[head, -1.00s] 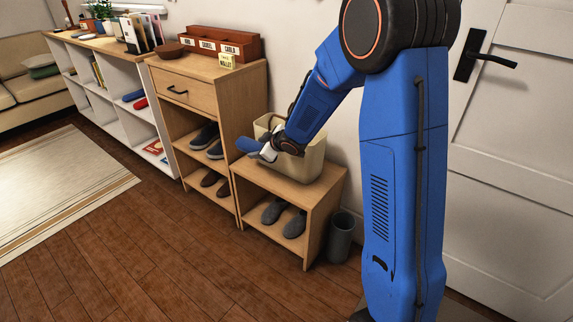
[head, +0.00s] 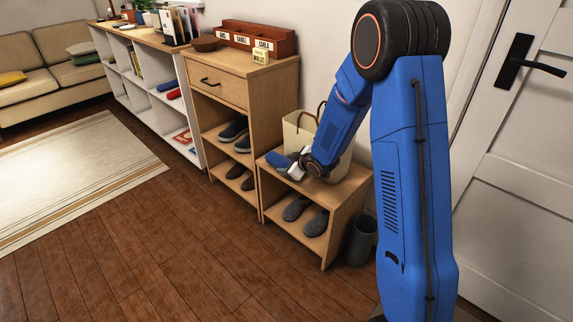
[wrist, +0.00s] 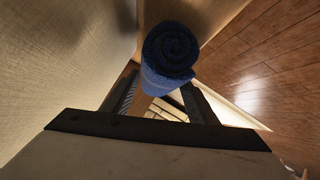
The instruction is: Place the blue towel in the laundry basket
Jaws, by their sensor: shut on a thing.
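My gripper (wrist: 155,100) is shut on a rolled blue towel (wrist: 170,50), whose spiral end shows in the wrist view. In the head view the towel (head: 279,160) sticks out to the left of my gripper (head: 292,164), low over the left end of a shoe bench (head: 347,190). I cannot tell whether it touches the bench top. A cream, basket-like container (head: 298,138) with brown handles stands on the bench just behind my gripper, partly hidden by my arm. No other laundry basket is plain in view.
A taller wooden cabinet (head: 275,95) with a drawer stands close to the left of the bench. Shoes (head: 297,208) are on the bench's lower shelf. A grey bin (head: 361,240) stands at its right. A white shelf (head: 130,75) is further left. The wooden floor (head: 180,250) in front is clear.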

